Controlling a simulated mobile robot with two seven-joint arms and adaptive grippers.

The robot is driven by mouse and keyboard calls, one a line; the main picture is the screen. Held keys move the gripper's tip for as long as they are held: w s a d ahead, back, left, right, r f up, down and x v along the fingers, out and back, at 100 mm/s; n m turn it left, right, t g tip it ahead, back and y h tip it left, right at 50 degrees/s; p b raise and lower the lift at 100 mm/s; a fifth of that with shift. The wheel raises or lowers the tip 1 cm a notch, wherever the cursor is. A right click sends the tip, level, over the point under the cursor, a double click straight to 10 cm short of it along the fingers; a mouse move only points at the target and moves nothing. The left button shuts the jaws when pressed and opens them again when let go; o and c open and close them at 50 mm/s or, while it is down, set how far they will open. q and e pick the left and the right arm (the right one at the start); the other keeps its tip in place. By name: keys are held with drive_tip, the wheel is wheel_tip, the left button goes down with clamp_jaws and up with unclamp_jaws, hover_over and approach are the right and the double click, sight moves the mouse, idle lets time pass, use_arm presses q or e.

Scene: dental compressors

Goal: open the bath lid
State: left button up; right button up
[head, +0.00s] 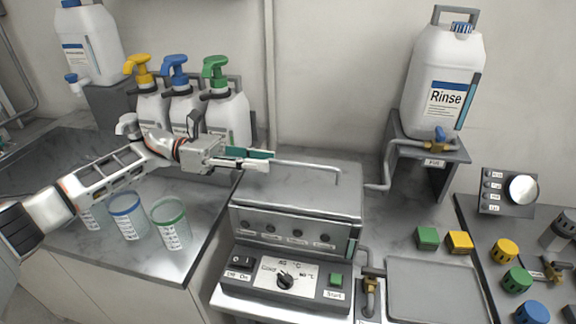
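The bath is a grey metal box with several knobs on its front. Its flat lid (300,198) is down and looks closed. A thin bent metal bar handle (310,166) rises above the lid, with its right leg meeting the lid top. My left gripper (268,160) reaches in from the left over the lid's back left part. Its green-padded fingertips are at the left end of the handle bar, and they hide that end. I cannot tell whether the fingers close on the bar or only stand around it. My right gripper is not in view.
Pump bottles (228,115) stand close behind my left arm. Clear cups (170,225) stand below it on the left counter. A Rinse canister (440,85) sits on a stand at right, with a pipe toward the bath. A control panel (285,277) lies in front of the bath.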

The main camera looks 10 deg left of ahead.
sight(288, 164)
use_arm(q)
drive_tip(key=d+p, duration=0.1)
drive_tip(key=d, duration=0.4)
drive_tip(key=shift+d+r, duration=0.15)
drive_tip(key=shift+d+p, duration=0.35)
drive_tip(key=shift+d, duration=0.3)
clamp_jaws()
